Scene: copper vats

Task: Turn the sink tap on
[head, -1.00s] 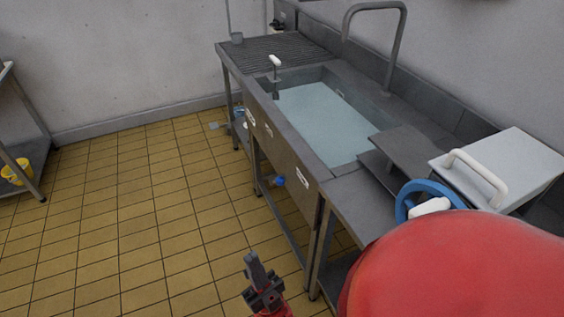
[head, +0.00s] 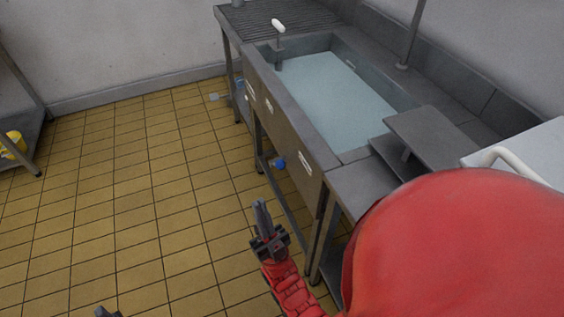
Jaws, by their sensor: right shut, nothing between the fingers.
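The sink (head: 342,100) is a grey metal basin holding pale blue water. The grey tap pipe (head: 412,38) rises from the counter behind it, and its upper part is out of view. A lever with a white handle (head: 278,26) stands at the far end of the basin. My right gripper (head: 260,208) is shut and empty, low over the floor in front of the sink unit, apart from the sink and lever. A dark tip at the bottom edge seems to be my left gripper (head: 105,312); its jaws are mostly out of frame.
A raised metal shelf (head: 430,135) and a light lid with a white handle stand right of the basin. My red arm covers the lower right. A table with a yellow bucket (head: 12,144) is at far left. The tiled floor (head: 150,190) is mostly clear.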

